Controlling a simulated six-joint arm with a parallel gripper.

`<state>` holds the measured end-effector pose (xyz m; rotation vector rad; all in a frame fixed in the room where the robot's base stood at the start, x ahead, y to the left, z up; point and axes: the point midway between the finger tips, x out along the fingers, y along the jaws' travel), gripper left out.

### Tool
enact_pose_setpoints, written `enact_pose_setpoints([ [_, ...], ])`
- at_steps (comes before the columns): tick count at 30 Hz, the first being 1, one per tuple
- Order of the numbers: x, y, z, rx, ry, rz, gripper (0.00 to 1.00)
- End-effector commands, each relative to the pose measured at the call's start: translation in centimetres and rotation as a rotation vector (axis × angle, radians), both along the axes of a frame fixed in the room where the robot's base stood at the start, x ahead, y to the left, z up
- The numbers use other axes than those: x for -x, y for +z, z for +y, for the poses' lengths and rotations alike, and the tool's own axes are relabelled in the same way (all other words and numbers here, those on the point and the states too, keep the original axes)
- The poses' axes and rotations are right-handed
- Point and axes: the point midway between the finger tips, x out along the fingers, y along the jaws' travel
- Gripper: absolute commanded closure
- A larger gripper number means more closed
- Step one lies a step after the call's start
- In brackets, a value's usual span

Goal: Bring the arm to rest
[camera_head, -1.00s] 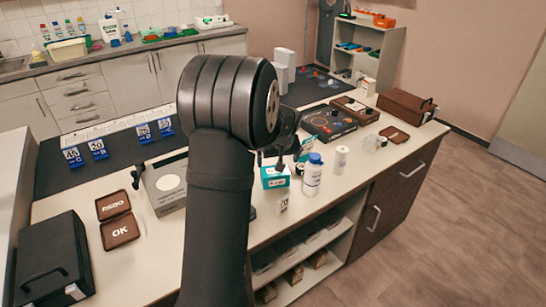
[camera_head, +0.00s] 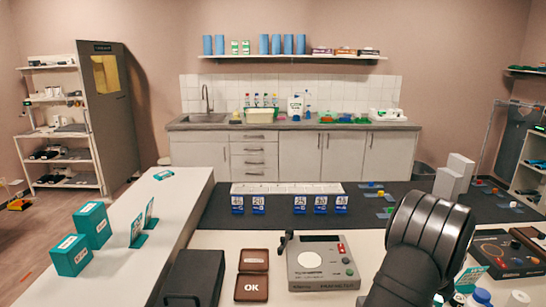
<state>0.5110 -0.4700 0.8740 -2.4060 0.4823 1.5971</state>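My dark grey arm shows at the lower right of the head view, with a thick ribbed joint at its upper end. It rises in front of the counter's right part. My gripper does not show; the arm link and the frame's lower edge cover that area, so its fingers and anything in them are hidden.
A grey device (camera_head: 322,265) stands on the counter left of my arm, beside a brown "OK" case (camera_head: 251,287) and a black case (camera_head: 192,280). Blue number tags (camera_head: 320,204) stand on a dark mat (camera_head: 385,221).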

Motion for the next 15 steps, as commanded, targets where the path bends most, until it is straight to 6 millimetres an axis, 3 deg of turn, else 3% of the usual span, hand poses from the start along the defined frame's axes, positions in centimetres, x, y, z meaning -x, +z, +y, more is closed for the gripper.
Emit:
enact_pose_setpoints([
  [6,0.07,1.32,0.04,-0.002,0.000,0.001,0.00],
  [15,0.10,1.38,0.06,-0.002,-0.001,0.002,0.00],
])
